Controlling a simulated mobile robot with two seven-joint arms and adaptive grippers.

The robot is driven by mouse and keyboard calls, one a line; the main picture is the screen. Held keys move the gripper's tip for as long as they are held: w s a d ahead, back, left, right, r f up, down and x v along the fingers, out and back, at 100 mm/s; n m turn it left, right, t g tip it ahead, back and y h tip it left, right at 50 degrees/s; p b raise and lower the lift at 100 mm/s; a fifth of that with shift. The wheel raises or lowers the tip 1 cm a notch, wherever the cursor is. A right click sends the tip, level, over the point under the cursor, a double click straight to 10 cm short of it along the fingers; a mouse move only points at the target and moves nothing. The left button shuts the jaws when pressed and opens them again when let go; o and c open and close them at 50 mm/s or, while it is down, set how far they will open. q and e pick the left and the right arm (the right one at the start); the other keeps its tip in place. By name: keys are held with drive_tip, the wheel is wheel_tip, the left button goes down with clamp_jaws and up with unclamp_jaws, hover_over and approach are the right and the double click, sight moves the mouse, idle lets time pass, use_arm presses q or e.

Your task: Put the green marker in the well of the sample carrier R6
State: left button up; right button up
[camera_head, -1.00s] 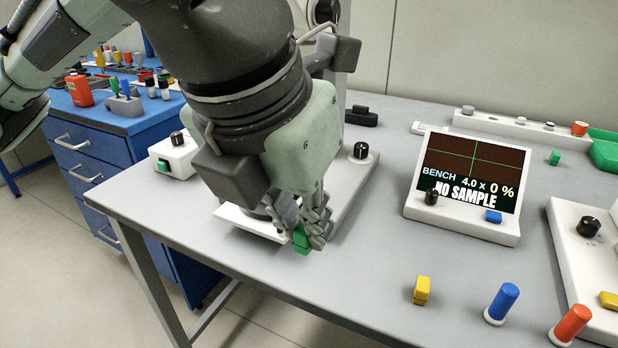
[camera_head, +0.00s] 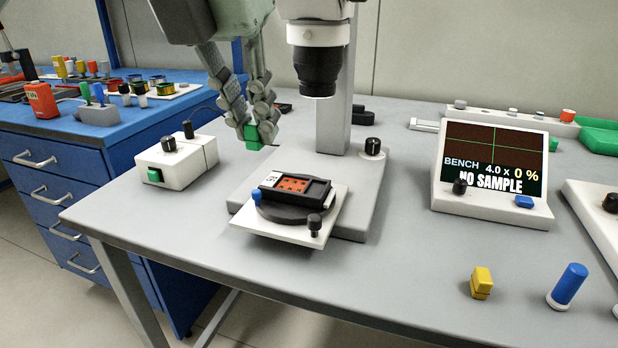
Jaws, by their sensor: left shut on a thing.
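My left gripper (camera_head: 256,128) is shut on the green marker (camera_head: 252,137), a small green block held between its fingertips. The gripper hangs above the bench, left of the microscope column and behind the stage. A black sample carrier (camera_head: 322,194) with an orange face and a small white label lies on the round dark stage under the microscope lens. The label is too small to read, so I cannot tell whether it is R6. The green marker is apart from the carrier, up and to its left. My right gripper is not in view.
The microscope (camera_head: 318,70) stands over the carrier. A white control box (camera_head: 177,165) with a knob and green button is at left. A display (camera_head: 492,165) reads NO SAMPLE. A yellow block (camera_head: 481,283) and blue peg (camera_head: 568,286) stand front right. The front middle bench is clear.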

use_arm(q)
hover_over(318, 187)
drive_tip(key=s, duration=0.1)
drive_tip(key=f, duration=0.5)
drive_tip(key=shift+s+a+f, duration=0.2)
drive_tip(key=shift+a+f, duration=0.05)
wheel_tip(318, 187, down, 3)
drive_tip(key=shift+r+b, duration=0.1)
drive_tip(key=shift+b, duration=0.45)
drive_tip(key=shift+f, duration=0.65)
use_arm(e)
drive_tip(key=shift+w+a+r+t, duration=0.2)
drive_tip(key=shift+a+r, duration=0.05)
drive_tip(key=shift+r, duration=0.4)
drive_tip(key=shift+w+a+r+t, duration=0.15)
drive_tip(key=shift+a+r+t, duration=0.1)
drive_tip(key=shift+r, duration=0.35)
use_arm(q)
drive_tip(key=o, duration=0.7)
drive_tip(key=shift+f, duration=0.1)
drive_tip(key=shift+o, duration=0.2)
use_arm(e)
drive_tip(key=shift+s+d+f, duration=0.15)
